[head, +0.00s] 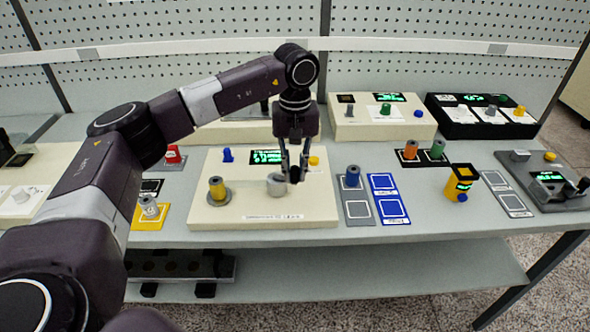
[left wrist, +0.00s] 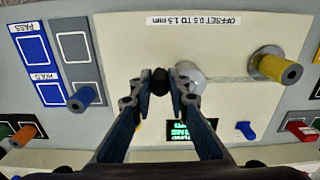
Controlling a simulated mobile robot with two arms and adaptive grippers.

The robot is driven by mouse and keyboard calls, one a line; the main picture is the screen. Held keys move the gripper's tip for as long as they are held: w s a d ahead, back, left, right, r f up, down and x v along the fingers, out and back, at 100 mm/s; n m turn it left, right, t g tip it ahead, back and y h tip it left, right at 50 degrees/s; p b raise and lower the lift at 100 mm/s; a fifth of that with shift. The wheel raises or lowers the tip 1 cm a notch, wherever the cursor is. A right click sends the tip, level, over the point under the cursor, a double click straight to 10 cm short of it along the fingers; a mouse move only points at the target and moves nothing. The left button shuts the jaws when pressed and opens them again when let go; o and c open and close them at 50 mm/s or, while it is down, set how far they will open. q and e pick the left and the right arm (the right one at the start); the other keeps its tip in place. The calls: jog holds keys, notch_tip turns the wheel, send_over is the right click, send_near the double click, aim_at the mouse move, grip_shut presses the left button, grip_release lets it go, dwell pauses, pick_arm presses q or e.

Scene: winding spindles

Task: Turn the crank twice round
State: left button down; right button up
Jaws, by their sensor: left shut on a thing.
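The winder (head: 240,210) is a cream box in the middle of the table. Its crank (head: 276,186) is a pale grey round piece with a black knob, and it also shows in the left wrist view (left wrist: 190,75). My left gripper (head: 293,174) reaches down over the crank from above. In the left wrist view its fingertips (left wrist: 159,98) close on either side of the black crank knob (left wrist: 159,80). A yellow spool (head: 217,190) stands on the winder left of the crank. My right gripper is not in view.
A green display (head: 265,156), a blue lever (head: 228,155) and a yellow button (head: 313,161) sit behind the crank. A blue spool (head: 352,176) stands on a grey pad at right, beside a blue marked mat (head: 390,200). More spools and boxes stand farther back.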

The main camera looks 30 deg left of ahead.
pick_arm(q)
jog(key=c, duration=1.8)
grip_release()
jog(key=shift+c, duration=0.2)
notch_tip(320, 180, up, 12)
